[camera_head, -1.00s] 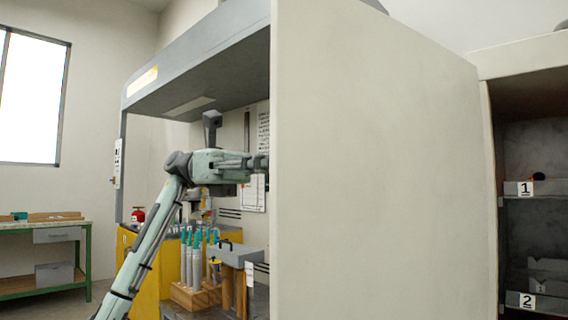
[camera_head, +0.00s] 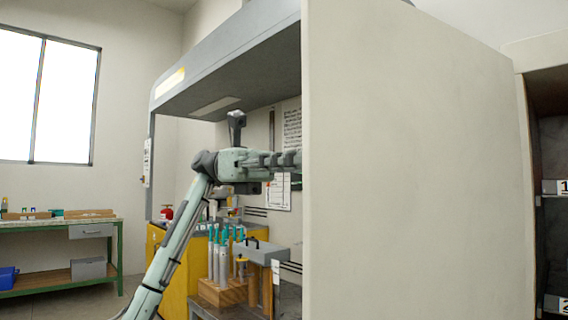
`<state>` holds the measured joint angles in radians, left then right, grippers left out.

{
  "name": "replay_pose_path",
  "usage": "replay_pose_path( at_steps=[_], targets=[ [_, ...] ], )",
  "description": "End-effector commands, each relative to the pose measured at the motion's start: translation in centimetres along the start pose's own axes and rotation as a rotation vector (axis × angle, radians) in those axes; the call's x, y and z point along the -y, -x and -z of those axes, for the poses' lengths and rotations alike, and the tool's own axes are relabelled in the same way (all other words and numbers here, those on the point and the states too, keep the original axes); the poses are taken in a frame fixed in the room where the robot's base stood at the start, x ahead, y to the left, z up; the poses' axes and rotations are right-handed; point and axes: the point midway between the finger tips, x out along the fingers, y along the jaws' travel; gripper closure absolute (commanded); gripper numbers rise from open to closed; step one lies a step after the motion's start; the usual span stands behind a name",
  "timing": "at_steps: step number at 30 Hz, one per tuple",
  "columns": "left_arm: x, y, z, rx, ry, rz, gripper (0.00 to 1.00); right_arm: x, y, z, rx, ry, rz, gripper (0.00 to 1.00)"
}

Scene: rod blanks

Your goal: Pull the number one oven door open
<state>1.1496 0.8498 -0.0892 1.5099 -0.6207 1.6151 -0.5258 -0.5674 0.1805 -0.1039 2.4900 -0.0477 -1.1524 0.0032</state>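No oven door that I can identify shows in the head view. My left arm rises from the lower left and bends to the right. Its gripper end (camera_head: 289,160) reaches the edge of a large pale panel (camera_head: 415,175). The fingertips are not clearly seen, so I cannot tell whether this gripper is open or shut, or whether it touches the panel. My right gripper is not in view.
A hooded bench (camera_head: 225,70) stands left of the panel, with a wooden rack (camera_head: 222,292) of teal-topped rods and a yellow cabinet (camera_head: 172,285). At right are shelves with number labels (camera_head: 562,187). A green workbench (camera_head: 60,225) stands far left.

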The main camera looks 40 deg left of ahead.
Motion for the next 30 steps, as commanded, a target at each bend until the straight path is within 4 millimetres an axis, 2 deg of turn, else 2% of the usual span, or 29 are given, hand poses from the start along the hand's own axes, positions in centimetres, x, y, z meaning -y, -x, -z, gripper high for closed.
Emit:
replay_pose_path(
  at_steps=[9, 15, 21, 30],
  targets=[
    [0.1, 6.7, -0.1, 0.003, -0.002, -0.003, 0.64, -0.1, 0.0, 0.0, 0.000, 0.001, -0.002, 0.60],
    [0.1, 9.8, -0.1, 0.002, -0.002, -0.001, 0.64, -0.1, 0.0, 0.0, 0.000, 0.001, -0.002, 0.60],
    [0.1, 10.9, 0.0, 0.000, -0.003, 0.000, 0.64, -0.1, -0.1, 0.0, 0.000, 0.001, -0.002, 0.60],
    [0.1, 10.9, 0.0, -0.001, -0.002, 0.000, 0.64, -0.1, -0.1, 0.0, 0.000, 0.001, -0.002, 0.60]
  ],
)
